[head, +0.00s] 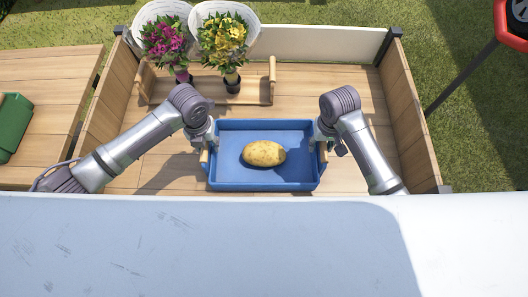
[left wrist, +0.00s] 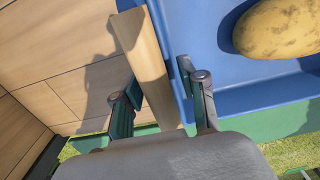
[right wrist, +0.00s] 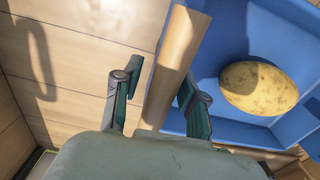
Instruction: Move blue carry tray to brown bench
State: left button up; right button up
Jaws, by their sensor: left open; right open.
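The blue carry tray (head: 230,180) sits on the wooden floor of a planked, walled bed, with a potato (head: 264,153) inside. It has a wooden handle bar at each short side. My left gripper (head: 208,140) is open, its fingers on either side of the left handle (left wrist: 147,65) in the left wrist view. My right gripper (head: 322,137) is open, its fingers on either side of the right handle (right wrist: 176,65) in the right wrist view. I cannot tell whether the fingers touch the handles. A brown slatted surface, looking like the bench (head: 45,70), stands at the left.
A wooden carrier (head: 262,91) holds pink flowers (head: 166,40) and yellow flowers (head: 224,40) behind the tray. A green object (head: 14,125) lies on the left surface. Wooden walls (head: 410,120) flank the bed. The bench's middle is clear.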

pick_arm(q)
jog(key=shift+f, duration=0.1)
grip_shut()
pick_arm(e)
grip_shut()
pick_arm(q)
jog(key=shift+w, duration=0.1)
pick_arm(e)
jog(key=shift+w, duration=0.1)
